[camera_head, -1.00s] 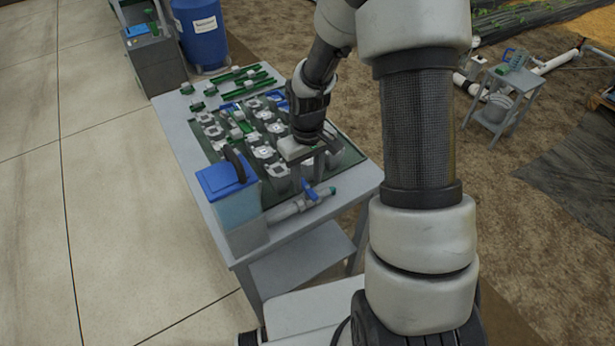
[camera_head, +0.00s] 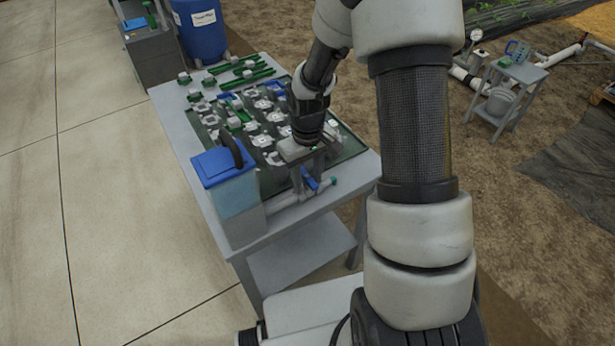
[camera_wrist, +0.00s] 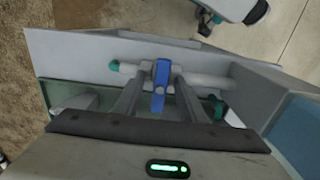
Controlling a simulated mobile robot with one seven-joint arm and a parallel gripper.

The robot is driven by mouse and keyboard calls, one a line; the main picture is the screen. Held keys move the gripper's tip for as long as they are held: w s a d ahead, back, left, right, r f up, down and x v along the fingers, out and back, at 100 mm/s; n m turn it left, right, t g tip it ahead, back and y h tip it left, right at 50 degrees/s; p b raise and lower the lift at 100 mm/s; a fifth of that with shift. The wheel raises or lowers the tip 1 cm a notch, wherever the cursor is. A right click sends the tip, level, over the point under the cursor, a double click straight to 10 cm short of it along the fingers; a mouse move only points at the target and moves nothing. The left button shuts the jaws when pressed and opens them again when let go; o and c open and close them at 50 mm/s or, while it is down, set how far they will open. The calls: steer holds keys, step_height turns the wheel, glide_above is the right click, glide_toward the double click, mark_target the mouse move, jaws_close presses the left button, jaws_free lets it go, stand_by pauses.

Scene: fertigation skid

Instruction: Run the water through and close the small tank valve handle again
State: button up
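The small tank (camera_head: 238,205) with a blue lid (camera_head: 213,168) and a black handle stands at the near left corner of the table. A grey pipe (camera_head: 283,207) runs right from its foot to a green end (camera_head: 334,181). The blue valve handle (camera_head: 310,180) sits on this pipe. In the wrist view the blue handle (camera_wrist: 161,85) lies crosswise to the pipe (camera_wrist: 205,81). My gripper (camera_wrist: 160,72) is open, with one finger on each side of the handle and small gaps showing. In the head view my gripper (camera_head: 309,180) is low over the valve.
The grey table (camera_head: 172,110) carries a dark green tray (camera_head: 347,147) with several white-grey fittings behind my gripper. Green strips lie at its far end. A blue barrel (camera_head: 199,30) stands beyond. A small side table (camera_head: 514,72) with a bucket is at the right.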

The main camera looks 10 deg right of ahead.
jaws_close()
steer(key=shift+r+n+p, duration=0.2)
steer(key=shift+n+p, duration=0.3)
steer(key=shift+n, duration=0.5)
steer(key=n+p, duration=0.2)
steer(key=n, duration=0.2)
steer(key=shift+r+n, duration=0.15)
steer(key=shift+n, duration=0.15)
steer(key=n+p, duration=0.2)
steer(key=n, duration=0.2)
steer(key=n+p, duration=0.2)
steer(key=n, duration=0.2)
steer(key=n+p, duration=0.2)
steer(key=n, duration=0.1)
steer(key=shift+f+n, duration=0.3)
steer(key=shift+n, duration=0.6)
jaws_free()
